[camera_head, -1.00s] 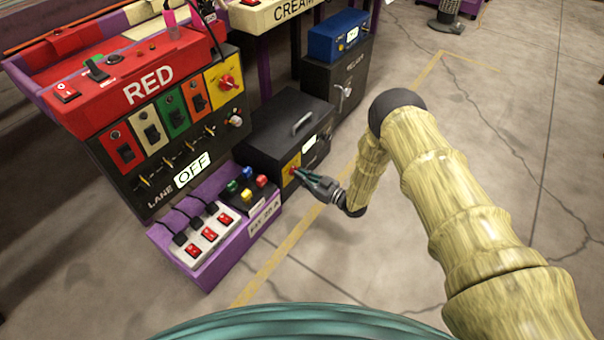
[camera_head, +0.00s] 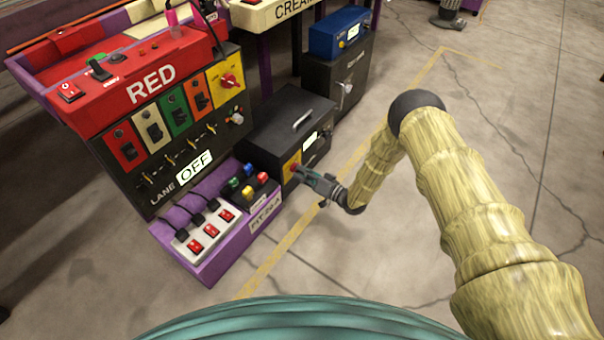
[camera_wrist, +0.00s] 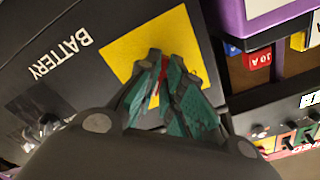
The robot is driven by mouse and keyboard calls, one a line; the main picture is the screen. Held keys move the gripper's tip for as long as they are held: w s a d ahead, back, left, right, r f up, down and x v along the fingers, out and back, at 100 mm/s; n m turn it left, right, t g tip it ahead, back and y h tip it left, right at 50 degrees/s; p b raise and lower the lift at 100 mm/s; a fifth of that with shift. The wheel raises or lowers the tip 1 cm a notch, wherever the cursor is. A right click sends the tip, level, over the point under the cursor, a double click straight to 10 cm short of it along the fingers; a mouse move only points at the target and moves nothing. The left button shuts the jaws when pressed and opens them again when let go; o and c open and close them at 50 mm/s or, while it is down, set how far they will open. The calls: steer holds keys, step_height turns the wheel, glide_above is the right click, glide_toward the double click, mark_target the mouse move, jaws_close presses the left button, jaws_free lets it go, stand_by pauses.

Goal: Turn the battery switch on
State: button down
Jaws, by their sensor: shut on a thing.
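The black battery box (camera_head: 262,137) stands on the floor right of the purple pit box. In the wrist view its front (camera_wrist: 60,90) shows the word BATTERY, upside down, beside a yellow plate (camera_wrist: 130,68). The red battery switch (camera_head: 293,168) sits on that yellow plate. In the wrist view only a sliver of the red switch (camera_wrist: 164,68) shows between the green fingers. My gripper (camera_wrist: 162,62) is shut on the switch, its fingertips at the yellow plate. In the head view my gripper (camera_head: 300,173) reaches the box front from the right. The fingers hide most of the switch.
The purple box (camera_head: 218,268) with red rocker switches and coloured buttons stands close left of the battery box. The red control panel (camera_head: 150,85) with an OFF sign (camera_head: 195,165) rises behind it. A blue unit (camera_head: 338,32) sits behind. Floor to the right is clear.

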steer(key=shift+s+m, duration=0.15)
steer(key=shift+m, duration=0.15)
stand_by(0.4)
steer(key=c, duration=1.6)
jaws_free()
steer(key=shift+o, duration=0.2)
steer(key=v, duration=1.2)
